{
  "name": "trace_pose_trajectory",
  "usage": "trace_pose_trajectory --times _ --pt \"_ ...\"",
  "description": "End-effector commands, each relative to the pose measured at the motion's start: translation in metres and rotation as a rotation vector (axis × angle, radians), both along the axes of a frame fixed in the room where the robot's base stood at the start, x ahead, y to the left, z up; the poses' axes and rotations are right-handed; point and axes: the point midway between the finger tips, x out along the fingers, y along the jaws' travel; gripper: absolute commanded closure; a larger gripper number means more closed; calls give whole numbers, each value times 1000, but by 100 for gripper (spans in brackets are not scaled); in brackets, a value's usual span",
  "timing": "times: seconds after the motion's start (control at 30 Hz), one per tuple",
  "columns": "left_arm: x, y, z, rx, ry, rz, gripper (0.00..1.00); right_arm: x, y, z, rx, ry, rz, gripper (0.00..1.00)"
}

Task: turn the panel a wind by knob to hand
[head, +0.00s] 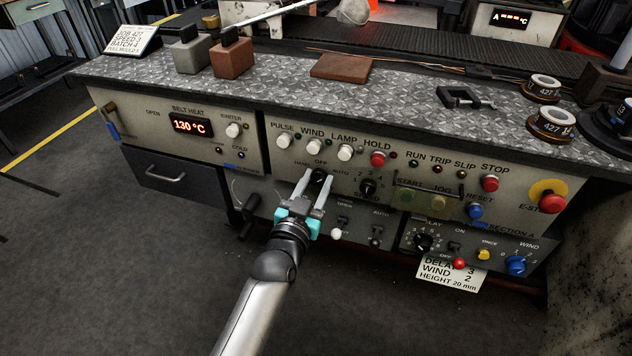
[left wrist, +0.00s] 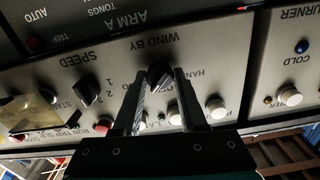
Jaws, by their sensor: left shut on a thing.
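The wind by knob (head: 319,176) is a small black rotary knob on the grey control panel (head: 283,157), below the row of white buttons, with HAND, OFF and AUTO printed around it. In the left wrist view the knob (left wrist: 160,76) appears upside down under its WIND BY label. My left gripper (head: 318,181) reaches up from below and is shut on the knob, one finger on each side. The left wrist view shows both fingertips (left wrist: 160,82) beside it. The fingers partly cover the knob, so its exact pointer direction is hard to tell. My right gripper is not in view.
The black speed knob (head: 368,187) is just right of the gripper. White buttons (head: 313,146) and a red hold button (head: 377,159) sit above. A clear cover (head: 420,202) lies further right. The patterned bench top (head: 420,112) holds blocks and rolls.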

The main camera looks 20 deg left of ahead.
Motion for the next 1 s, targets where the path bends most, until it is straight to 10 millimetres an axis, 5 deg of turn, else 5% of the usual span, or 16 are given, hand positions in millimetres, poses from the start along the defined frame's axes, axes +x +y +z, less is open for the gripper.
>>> trace_pose_trajectory --times 0.4,1.0 --pt "0 0 0 -32 3 0 100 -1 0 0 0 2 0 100" --pt "0 0 1 -490 20 -1 100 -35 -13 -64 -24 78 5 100"
